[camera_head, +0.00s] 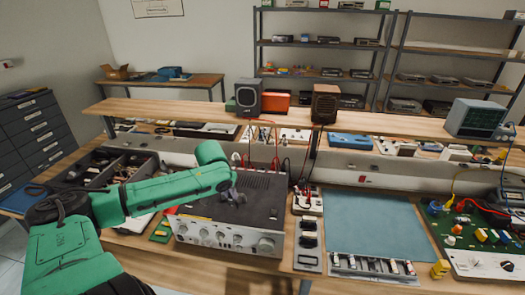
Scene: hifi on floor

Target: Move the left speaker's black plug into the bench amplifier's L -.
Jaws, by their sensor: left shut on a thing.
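The bench amplifier (222,240) stands on the bench, a dark box with a silver front and several knobs. Its rear terminals, L - among them, are hidden from this side. The left speaker (248,97), dark grey, stands on the raised shelf behind it, with red and black leads hanging down behind the amplifier. My left gripper (237,192) is over the amplifier's top, pointing down. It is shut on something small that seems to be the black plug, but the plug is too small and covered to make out. My right gripper is not in view.
A brown speaker (326,103) stands right of an orange box (276,99) on the shelf. Right of the amplifier lie a power strip (308,203), a blue-green mat (377,225) and a green circuit board (470,230). A parts tray (110,168) is at left. The mat is mostly clear.

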